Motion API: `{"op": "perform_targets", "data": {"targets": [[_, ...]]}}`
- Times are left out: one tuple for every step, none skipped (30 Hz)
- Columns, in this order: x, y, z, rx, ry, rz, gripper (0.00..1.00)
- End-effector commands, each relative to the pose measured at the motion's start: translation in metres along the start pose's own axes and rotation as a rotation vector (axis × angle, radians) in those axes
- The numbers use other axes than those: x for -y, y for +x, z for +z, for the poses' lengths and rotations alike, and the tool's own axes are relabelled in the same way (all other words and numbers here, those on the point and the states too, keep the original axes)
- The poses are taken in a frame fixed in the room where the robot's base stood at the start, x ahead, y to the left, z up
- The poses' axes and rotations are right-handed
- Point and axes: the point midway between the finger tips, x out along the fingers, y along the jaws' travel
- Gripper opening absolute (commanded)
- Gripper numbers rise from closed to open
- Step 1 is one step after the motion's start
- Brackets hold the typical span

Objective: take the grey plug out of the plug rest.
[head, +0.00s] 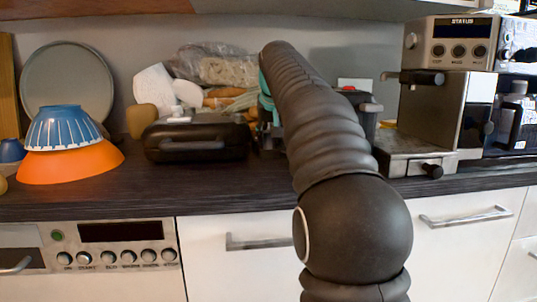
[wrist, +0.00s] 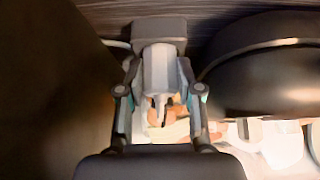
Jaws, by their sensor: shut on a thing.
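In the wrist view, the grey plug (wrist: 157,70) is between the fingers of my gripper (wrist: 160,58). The gripper is shut on the plug, with one finger on each side. A dark block (wrist: 160,27) lies at the far end of the plug, seemingly the plug rest. Plug and block look close together, but I cannot tell whether the plug is still seated in it. In the head view my arm hides the plug, the rest and most of the gripper; only a bit of teal (head: 265,86) shows beside the arm.
A black appliance (head: 196,138) with a handle stands left of my arm. An orange bowl (head: 70,164) with a blue bowl (head: 64,128) on it is farther left. A metal coffee machine (head: 436,108) stands at the right. The dark counter's front strip (head: 110,200) is clear.

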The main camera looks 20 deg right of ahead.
Motion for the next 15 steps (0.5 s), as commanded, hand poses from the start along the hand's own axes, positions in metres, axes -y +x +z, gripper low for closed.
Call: {"op": "perform_targets", "data": {"targets": [[0.0001, 0.0, 0.0, 0.0, 0.0, 0.0, 0.0], [0.0001, -0.0001, 0.0, 0.0, 0.0, 0.0, 0.0], [0.0001, -0.0003, -0.0002, 0.0, 0.0, 0.0, 0.0], [0.0001, -0.0005, -0.0003, 0.0, 0.0, 0.0, 0.0], [0.0001, -0.0007, -0.0005, 0.0, 0.0, 0.0, 0.0], [0.0001, -0.0011, -0.0008, 0.0, 0.0, 0.0, 0.0], [0.0001, -0.0015, -0.001, 0.0, 0.0, 0.0, 0.0], [0.0001, -0.0018, -0.0012, 0.0, 0.0, 0.0, 0.0], [0.0001, -0.0023, -0.0015, 0.0, 0.0, 0.0, 0.0], [0.0001, -0.0026, -0.0018, 0.0, 0.0, 0.0, 0.0], [0.0001, -0.003, -0.002, 0.0, 0.0, 0.0, 0.0], [0.0001, -0.0034, -0.0023, -0.001, 0.0, 0.0, 0.0], [0.0001, -0.0038, -0.0025, -0.001, 0.0, 0.0, 0.0], [0.0001, -0.004, -0.0027, -0.001, 0.0, 0.0, 0.0], [0.0001, -0.0045, -0.003, -0.001, 0.0, 0.0, 0.0]]}}
